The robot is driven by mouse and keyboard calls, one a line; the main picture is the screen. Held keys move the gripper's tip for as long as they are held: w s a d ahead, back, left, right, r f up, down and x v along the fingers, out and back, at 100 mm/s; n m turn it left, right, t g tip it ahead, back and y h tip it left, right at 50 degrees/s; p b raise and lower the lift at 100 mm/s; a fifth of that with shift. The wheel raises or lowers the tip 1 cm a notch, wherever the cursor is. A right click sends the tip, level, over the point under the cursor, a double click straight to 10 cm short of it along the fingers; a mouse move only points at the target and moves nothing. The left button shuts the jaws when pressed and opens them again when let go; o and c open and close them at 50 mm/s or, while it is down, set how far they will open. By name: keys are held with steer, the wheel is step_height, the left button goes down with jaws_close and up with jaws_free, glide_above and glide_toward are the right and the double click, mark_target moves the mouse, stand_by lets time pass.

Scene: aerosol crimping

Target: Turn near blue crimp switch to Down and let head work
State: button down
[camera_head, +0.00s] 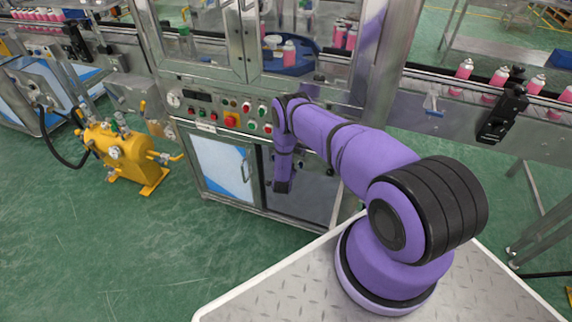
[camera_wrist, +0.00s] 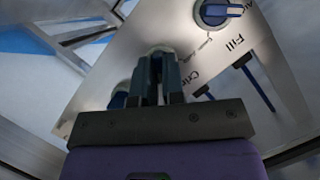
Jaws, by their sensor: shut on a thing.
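In the wrist view, a pale panel (camera_wrist: 255,62) carries the printed words "Fill" and "Cri…", the latter partly covered. My gripper (camera_wrist: 158,62) is in front of this panel, its two dark fingers close together over a round switch. Only the light rim of this crimp switch (camera_wrist: 160,48) shows past the fingertips; its handle and position are hidden. A second switch (camera_wrist: 119,98) is partly hidden left of the fingers. Another blue switch (camera_wrist: 220,12) is clear at upper right. In the head view, my arm reaches the machine front, and the fingertips cannot be made out.
The machine's button panel (camera_head: 230,118) is above a lower cabinet door (camera_head: 222,165). A yellow tank (camera_head: 122,155) stands on the green floor at left. A conveyor (camera_head: 480,92) with pink cans runs at right. Floor left of my base is clear.

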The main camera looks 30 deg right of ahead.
steer(key=shift+m+t, duration=0.3)
steer(key=shift+m, duration=0.3)
steer(key=shift+s, duration=0.1)
steer(key=c, duration=1.2)
jaws_free()
steer(key=v, duration=1)
steer(key=shift+s+a, duration=0.2)
steer(key=shift+s, duration=0.1)
